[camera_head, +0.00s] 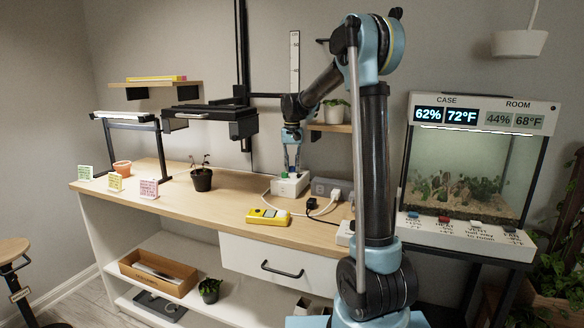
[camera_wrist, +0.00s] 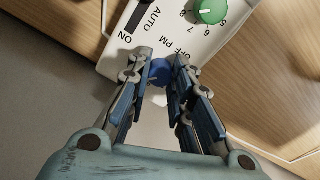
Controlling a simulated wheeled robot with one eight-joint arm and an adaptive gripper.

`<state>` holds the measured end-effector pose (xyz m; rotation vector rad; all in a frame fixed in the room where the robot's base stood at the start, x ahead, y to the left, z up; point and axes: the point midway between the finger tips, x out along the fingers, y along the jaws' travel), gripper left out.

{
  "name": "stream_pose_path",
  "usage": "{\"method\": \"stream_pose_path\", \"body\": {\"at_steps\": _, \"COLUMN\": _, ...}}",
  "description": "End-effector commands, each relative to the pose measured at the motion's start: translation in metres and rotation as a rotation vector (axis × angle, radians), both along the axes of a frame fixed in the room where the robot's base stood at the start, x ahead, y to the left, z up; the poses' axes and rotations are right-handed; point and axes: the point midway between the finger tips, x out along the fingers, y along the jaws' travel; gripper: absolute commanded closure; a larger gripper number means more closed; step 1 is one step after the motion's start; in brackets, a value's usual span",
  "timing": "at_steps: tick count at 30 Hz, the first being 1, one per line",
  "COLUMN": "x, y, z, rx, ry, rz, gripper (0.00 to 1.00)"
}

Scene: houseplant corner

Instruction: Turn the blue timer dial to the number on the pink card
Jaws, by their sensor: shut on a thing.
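The blue timer dial (camera_wrist: 160,70) sits on the white timer box (camera_wrist: 122,52), between my fingertips in the wrist view. My gripper (camera_wrist: 161,75) is shut on the blue dial from above, and its fingers partly hide it. The number the blue dial points to cannot be read. The head view shows my gripper (camera_head: 292,168) over the timer box (camera_head: 290,185) on the wooden bench. The pink card (camera_head: 149,189) stands at the bench's front left; its writing is too small to read.
A green dial (camera_wrist: 210,10) is on the same box. A yellow meter (camera_head: 268,216) lies in front of it, and a black charger (camera_head: 312,204) with cables is to the right. A potted plant (camera_head: 202,179) stands to the left. Yellow (camera_head: 115,182) and green (camera_head: 85,172) cards stand further left.

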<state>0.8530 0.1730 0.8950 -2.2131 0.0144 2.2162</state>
Motion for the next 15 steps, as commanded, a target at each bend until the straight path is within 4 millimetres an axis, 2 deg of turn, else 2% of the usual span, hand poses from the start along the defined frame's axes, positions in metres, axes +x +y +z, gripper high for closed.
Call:
{"method": "stream_pose_path", "body": {"at_steps": 14, "x": 0.0018, "y": 0.0, "z": 0.0004, "rx": 0.0, "ry": -0.004, "rz": 0.017, "gripper": 1.0}}
{"method": "stream_pose_path", "body": {"at_steps": 15, "x": 0.0019, "y": 0.0, "z": 0.0004, "rx": 0.0, "ry": -0.004, "rz": 0.017, "gripper": 0.77}}
